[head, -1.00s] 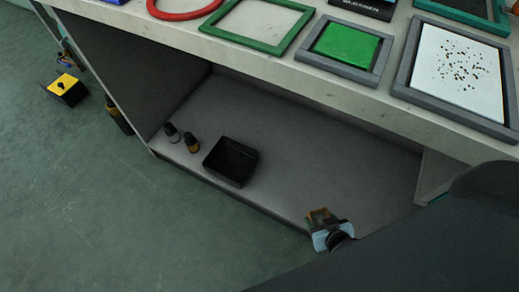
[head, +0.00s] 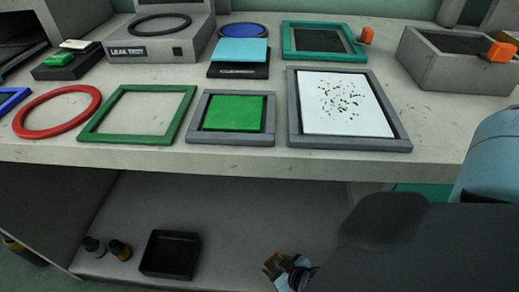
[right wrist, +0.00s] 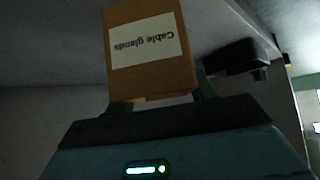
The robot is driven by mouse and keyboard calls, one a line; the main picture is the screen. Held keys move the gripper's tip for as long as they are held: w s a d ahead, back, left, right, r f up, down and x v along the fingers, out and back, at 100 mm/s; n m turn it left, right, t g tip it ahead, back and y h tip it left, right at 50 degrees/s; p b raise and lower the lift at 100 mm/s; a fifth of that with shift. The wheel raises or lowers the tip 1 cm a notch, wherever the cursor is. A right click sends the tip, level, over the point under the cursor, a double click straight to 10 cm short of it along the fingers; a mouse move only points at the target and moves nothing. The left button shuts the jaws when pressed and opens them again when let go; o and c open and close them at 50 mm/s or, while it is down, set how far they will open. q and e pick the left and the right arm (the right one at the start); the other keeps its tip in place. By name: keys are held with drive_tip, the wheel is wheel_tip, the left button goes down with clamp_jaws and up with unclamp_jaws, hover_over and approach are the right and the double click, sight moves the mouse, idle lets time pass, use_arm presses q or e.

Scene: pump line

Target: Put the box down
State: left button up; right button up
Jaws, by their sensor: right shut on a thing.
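The box is a small brown cardboard box with a white label reading "Cable glands" (right wrist: 150,48). My right gripper (right wrist: 155,98) is shut on it, with a finger on either side. The label text is upside down in the right wrist view. In the head view the box (head: 272,264) shows small at the bottom, with my right gripper (head: 281,268) over the lower shelf below the bench top. I cannot tell whether the box touches the shelf. My right arm hides part of the shelf. My left gripper is not in view.
Shelf between tray and box is clear. The bench edge (head: 230,160) overhangs, carrying frames, a red ring (head: 58,132) and trays.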

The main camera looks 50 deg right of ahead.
drive_tip(key=w, duration=0.2)
drive_tip(key=w+d+b, duration=0.1)
drive_tip(key=w, duration=0.2)
drive_tip(key=w+b, duration=0.1)
drive_tip(key=w, duration=0.1)
drive_tip(key=shift+w+d+f, duration=0.15)
drive_tip(key=shift+d+f, duration=0.15)
drive_tip(key=shift+d, duration=0.1)
drive_tip(key=f+b, duration=0.1)
drive_tip(key=f, duration=0.1)
drive_tip(key=w+f+b, duration=0.1)
drive_tip(key=shift+d+f+b, duration=0.1)
drive_tip(key=shift+f+b, duration=0.3)
drive_tip(key=shift+r, duration=0.1)
drive_tip(key=o, duration=1.1)
drive_tip(key=shift+s+f, duration=0.1)
drive_tip(key=shift+f, duration=0.1)
